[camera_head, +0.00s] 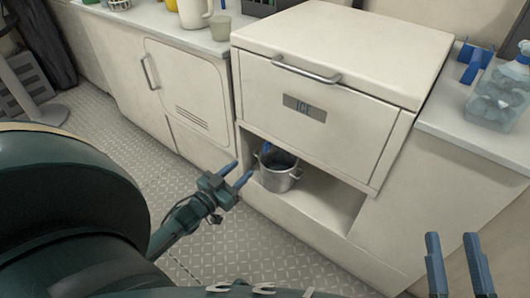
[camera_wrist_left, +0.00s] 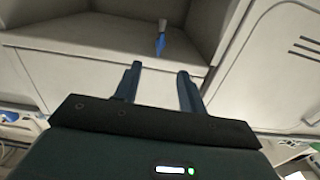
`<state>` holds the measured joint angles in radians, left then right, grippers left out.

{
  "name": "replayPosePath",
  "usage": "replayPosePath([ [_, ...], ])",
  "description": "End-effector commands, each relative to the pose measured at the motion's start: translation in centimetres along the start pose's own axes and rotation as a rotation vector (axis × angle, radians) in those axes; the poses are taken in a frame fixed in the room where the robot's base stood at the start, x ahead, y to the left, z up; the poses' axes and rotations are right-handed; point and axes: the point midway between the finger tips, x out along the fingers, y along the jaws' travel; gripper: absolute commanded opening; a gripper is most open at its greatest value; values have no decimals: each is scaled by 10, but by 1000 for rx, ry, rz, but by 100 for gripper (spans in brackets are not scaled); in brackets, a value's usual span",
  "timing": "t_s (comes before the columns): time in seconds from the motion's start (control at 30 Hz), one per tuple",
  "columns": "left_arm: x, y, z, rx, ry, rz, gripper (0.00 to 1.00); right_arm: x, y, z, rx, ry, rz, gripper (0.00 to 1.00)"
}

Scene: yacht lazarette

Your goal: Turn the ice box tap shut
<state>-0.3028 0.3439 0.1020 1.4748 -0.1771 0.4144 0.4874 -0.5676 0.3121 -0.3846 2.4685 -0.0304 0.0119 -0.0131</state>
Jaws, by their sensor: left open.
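The ice box (camera_head: 345,105) is a cream cabinet with a lid, a bar handle and an ICE label. Its tap (camera_head: 267,147) shows as a small blue part under the front's left end, above the pot; most of it is hidden. In the left wrist view the tap (camera_wrist_left: 161,40) is a grey stem with a blue lever, beyond the fingertips and between them. My left gripper (camera_head: 237,174) is open and empty, just left of the recess and apart from the tap. My right gripper (camera_head: 456,244) is open and empty at the lower right.
A metal pot (camera_head: 279,178) stands in the recess below the ice box. A vented cabinet door (camera_head: 188,92) is to the left. A clear jug (camera_head: 498,95) and a blue object (camera_head: 473,65) stand on the right counter. The patterned floor (camera_head: 120,135) is clear.

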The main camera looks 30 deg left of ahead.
Motion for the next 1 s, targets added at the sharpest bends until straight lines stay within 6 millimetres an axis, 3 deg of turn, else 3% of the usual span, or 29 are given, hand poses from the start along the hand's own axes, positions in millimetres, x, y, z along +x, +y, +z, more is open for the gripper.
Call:
replayPosePath([
  [0.3, 68, 0, 3, 2, 4, 0, 41, 13, 10, -24, -133, 208, -23, 36],
  [0.5, 99, 0, 2, 1, 1, -1, 41, 17, 12, -41, -204, 321, -35, 36],
  [0.7, 112, 0, 1, 1, 0, 0, 41, 18, 13, -50, -236, 370, -40, 36],
  [1.0, 113, 0, 0, 0, -1, -1, 39, 18, 13, -52, -239, 376, -40, 36],
])
